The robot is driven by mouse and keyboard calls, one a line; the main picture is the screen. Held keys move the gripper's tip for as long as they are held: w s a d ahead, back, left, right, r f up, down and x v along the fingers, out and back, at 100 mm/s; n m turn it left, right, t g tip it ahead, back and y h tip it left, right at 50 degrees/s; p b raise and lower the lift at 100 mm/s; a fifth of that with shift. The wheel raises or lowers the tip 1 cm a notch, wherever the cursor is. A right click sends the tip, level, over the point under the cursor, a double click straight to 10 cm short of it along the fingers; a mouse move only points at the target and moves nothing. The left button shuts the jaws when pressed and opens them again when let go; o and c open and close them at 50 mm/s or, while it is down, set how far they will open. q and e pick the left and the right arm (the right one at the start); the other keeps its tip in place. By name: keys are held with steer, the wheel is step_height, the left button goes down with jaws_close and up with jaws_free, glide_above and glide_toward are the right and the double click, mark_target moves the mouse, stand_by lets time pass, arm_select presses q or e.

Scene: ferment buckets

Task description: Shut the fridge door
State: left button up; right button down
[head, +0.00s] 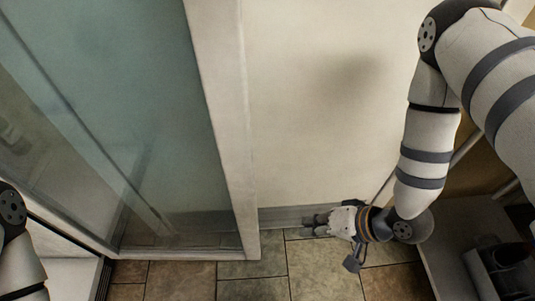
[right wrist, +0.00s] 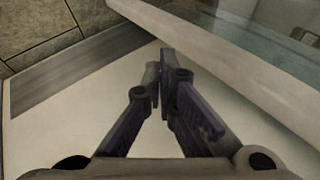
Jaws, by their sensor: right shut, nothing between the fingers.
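The fridge door (head: 120,120) is a tall glass panel in a pale frame, filling the left of the head view. Its frame's upright edge (head: 226,130) stands out in front of a cream wall, and how far the door is open is hard to tell. In the right wrist view the pale frame (right wrist: 230,60) and glass cross the upper right. My right gripper (head: 312,225) is shut and empty, low by the wall, to the right of the door's edge. It also shows in the right wrist view (right wrist: 160,60), with a gap to the frame unclear. My left gripper is out of view.
The cream wall (head: 320,110) runs behind, with a grey baseboard (head: 280,216) at its foot. Tiled floor (head: 260,285) lies clear below the door. A grey unit (head: 455,235) with dark items stands at the lower right.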

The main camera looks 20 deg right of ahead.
steer(key=w+d+r+m+t+y+b, duration=0.25)
steer(key=w+r+t+y+b, duration=0.25)
steer(key=w+r+y, duration=0.55)
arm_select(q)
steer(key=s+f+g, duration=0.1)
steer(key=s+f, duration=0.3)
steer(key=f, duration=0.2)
arm_select(e)
steer(key=w+a+r+h, duration=0.1)
steer(key=w+a+h, duration=0.1)
steer(key=a, duration=0.7)
steer(key=shift+w+r, duration=0.3)
steer(key=shift+w, duration=0.25)
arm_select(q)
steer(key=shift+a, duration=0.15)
arm_select(e)
steer(key=shift+s+n, duration=0.1)
steer(key=shift+n, duration=0.15)
